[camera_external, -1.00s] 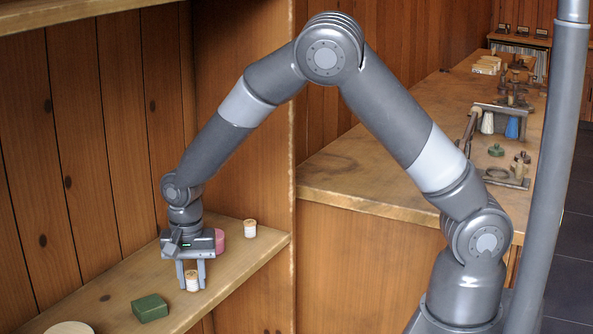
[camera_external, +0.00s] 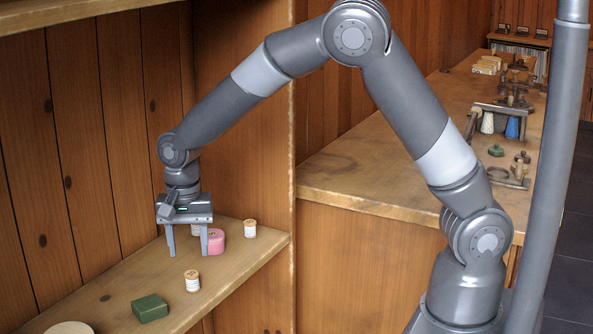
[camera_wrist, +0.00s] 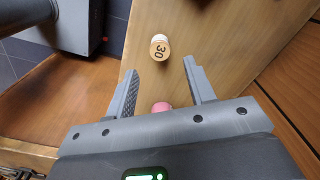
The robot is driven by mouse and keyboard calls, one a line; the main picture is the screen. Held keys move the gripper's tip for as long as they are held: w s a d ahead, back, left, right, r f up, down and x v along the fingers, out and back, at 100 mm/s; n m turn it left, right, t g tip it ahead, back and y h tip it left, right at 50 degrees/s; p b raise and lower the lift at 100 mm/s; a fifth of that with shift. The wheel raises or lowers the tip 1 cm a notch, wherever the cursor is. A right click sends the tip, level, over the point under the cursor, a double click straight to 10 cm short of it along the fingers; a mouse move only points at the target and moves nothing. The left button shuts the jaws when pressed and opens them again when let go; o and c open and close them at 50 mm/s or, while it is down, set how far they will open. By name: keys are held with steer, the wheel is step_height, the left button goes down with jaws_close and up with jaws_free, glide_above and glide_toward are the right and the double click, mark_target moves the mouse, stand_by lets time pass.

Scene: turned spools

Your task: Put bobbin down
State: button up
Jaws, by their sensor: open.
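A bobbin with wooden ends and a white label (camera_external: 192,282) stands upright on the shelf (camera_external: 240,262) near its front edge. The bobbin marked 30 in the wrist view (camera_wrist: 160,47) appears to be the same one, ahead of the fingertips and clear of them. My gripper (camera_external: 188,254) is open and empty, above the shelf behind this bobbin. Its two spread fingers also show in the wrist view (camera_wrist: 160,75).
A pink round thing (camera_external: 217,241) stands close to my right finger and shows partly in the wrist view (camera_wrist: 160,107). Another bobbin (camera_external: 250,229) stands farther right; one behind my gripper (camera_external: 196,230) is partly hidden. A green box (camera_external: 150,308) and pale disc (camera_external: 70,328) lie nearer the camera.

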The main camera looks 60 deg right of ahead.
mark_target(192, 273)
steer(key=s+d+r+n+t+y, duration=0.1)
steer(key=s+d+r+n, duration=0.2)
steer(key=s+d+r, duration=0.45)
steer(key=s+d+r+n+t, duration=0.1)
steer(key=s+d+r+n, duration=0.3)
steer(key=r, duration=0.7)
steer(key=s+d+r+n+t, duration=0.1)
steer(key=s+d+n, duration=0.1)
steer(key=s, duration=0.6)
steer(key=s+d+r+n+t+h, duration=0.1)
steer(key=s+d+n+t, duration=0.1)
steer(key=s, duration=0.7)
steer(key=shift+s+d+t, duration=0.2)
steer(key=shift+d+t, duration=0.1)
steer(key=shift+d, duration=0.45)
steer(key=shift+r, duration=0.1)
